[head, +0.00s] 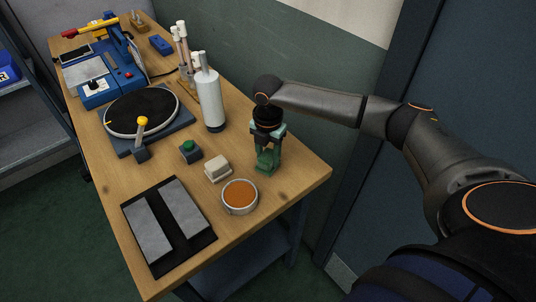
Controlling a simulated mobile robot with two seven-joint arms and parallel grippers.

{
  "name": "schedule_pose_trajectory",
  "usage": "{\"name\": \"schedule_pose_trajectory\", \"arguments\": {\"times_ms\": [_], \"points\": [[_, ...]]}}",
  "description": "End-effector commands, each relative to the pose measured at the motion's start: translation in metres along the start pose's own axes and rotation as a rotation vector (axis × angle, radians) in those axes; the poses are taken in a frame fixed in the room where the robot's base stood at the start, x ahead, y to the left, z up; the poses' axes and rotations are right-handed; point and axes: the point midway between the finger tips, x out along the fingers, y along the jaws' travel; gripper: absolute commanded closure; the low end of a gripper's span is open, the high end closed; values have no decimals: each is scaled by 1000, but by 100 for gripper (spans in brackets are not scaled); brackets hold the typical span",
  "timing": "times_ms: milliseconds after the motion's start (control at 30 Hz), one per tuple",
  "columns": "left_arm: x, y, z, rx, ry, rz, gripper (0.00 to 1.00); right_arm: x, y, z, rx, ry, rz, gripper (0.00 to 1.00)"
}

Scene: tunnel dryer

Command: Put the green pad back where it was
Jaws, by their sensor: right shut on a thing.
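My right gripper (267,150) points down over the right end of the wooden bench, near its back edge. It is shut on a green thing (265,161), which looks like the green pad. The fingers hide part of the pad, and I cannot tell whether its lower end touches the bench top. My left gripper is not in view.
A cream block (217,168), a round dish of orange stuff (239,196) and a dark block with a green top (190,151) stand left of the gripper. A black tray (182,238) holds two grey slabs. A white bottle (209,98), a turntable (142,112) and a blue machine (110,88) stand farther back. The bench's right corner is clear.

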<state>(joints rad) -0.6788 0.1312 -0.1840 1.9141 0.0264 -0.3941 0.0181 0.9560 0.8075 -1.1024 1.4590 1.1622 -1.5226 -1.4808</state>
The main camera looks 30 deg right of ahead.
Motion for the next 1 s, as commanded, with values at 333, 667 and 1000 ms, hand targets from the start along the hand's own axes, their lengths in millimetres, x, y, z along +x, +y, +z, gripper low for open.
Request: {"name": "schedule_pose_trajectory", "arguments": {"times_ms": [333, 667, 1000], "points": [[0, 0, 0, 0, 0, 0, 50, 2, 0, 0, 0, 0, 0, 21], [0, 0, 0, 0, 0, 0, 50, -4, 0, 0, 0, 0, 2, 21], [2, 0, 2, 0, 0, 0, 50, -70, 1, 0, 0, 0, 5, 21]]}}
